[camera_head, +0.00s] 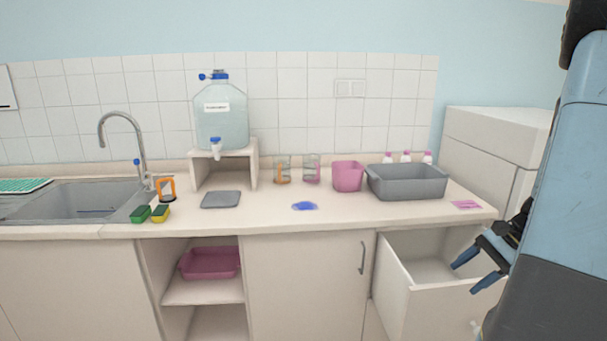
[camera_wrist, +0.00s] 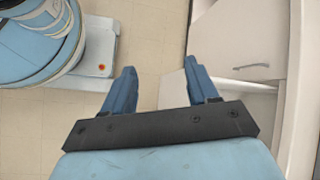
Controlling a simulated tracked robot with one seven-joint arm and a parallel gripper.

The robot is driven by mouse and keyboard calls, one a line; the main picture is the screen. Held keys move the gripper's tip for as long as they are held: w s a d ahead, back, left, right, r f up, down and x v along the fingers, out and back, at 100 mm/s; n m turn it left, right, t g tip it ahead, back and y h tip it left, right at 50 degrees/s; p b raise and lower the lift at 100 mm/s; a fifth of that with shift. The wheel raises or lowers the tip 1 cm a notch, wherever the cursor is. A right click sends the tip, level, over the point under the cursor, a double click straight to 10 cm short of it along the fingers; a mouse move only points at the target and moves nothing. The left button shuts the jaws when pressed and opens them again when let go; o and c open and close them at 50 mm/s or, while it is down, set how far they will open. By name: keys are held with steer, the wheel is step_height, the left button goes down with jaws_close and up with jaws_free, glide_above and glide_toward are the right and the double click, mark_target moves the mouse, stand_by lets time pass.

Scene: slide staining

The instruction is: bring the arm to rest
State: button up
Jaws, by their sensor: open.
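My gripper (camera_head: 478,269) is at the right of the head view, beside my blue arm and in front of the open drawer (camera_head: 397,274). Its two blue fingers are apart with nothing between them. In the wrist view my gripper (camera_wrist: 160,86) also shows open and empty, pointing down past the cabinet front toward the floor (camera_wrist: 150,50). Part of the drawer's right side is hidden behind my gripper and arm.
The counter (camera_head: 340,220) holds a grey basin (camera_head: 408,183), a pink container (camera_head: 347,176), a blue spill-like patch (camera_head: 304,206), a grey slab (camera_head: 221,199) and sponges (camera_head: 150,214). A water tank (camera_head: 220,118) stands behind. The open drawer juts out near my gripper.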

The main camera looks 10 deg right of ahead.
steer(key=s+a+r+n+t+h, duration=0.2)
steer(key=s+a+r+n+h, duration=0.2)
steer(key=a+r, duration=0.5)
steer(key=s+a+r+n+t+h, duration=0.2)
steer(key=s+a+r+n+h, duration=0.1)
steer(key=a+r+n, duration=0.6)
steer(key=shift+s+a+r+n+h, duration=0.35)
steer(key=shift+s+a, duration=0.35)
steer(key=shift+a, duration=0.3)
